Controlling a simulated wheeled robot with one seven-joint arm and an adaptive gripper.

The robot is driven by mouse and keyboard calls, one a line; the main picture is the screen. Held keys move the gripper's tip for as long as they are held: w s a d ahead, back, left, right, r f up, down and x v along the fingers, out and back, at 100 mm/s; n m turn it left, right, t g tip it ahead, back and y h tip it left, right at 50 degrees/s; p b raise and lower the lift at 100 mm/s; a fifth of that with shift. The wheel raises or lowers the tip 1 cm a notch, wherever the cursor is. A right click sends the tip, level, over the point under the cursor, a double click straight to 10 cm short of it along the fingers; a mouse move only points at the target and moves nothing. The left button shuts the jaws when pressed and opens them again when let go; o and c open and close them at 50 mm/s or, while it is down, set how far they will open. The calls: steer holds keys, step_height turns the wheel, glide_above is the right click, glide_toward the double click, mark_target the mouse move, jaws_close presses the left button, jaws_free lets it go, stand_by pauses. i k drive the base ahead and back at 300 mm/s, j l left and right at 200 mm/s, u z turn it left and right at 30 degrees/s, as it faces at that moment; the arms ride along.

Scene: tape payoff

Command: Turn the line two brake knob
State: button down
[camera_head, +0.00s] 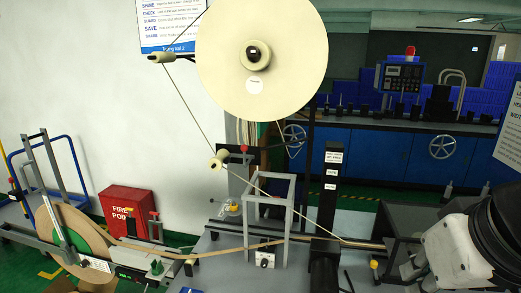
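A small black knob (265,262) sits on a white plate at the front foot of a grey metal frame (268,187). No lettering there is readable, so I cannot tell which line it belongs to. A yellow-topped knob (375,264) stands on the bench further right, and another yellow part (232,208) is left of the frame. My white and black arm fills the lower right corner. What seems to be my gripper (411,268) is at its left end, well right of the black knob and apart from it. Its fingers are not clear.
A large cream reel (262,48) hangs above, its tape running over rollers (217,161) down to the bench. A brown reel (75,235) stands lower left. A dark post (330,205) with labels rises right of the frame. A red fire box (128,209) is by the wall.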

mark_target(85, 263)
steer(key=u, duration=1.55)
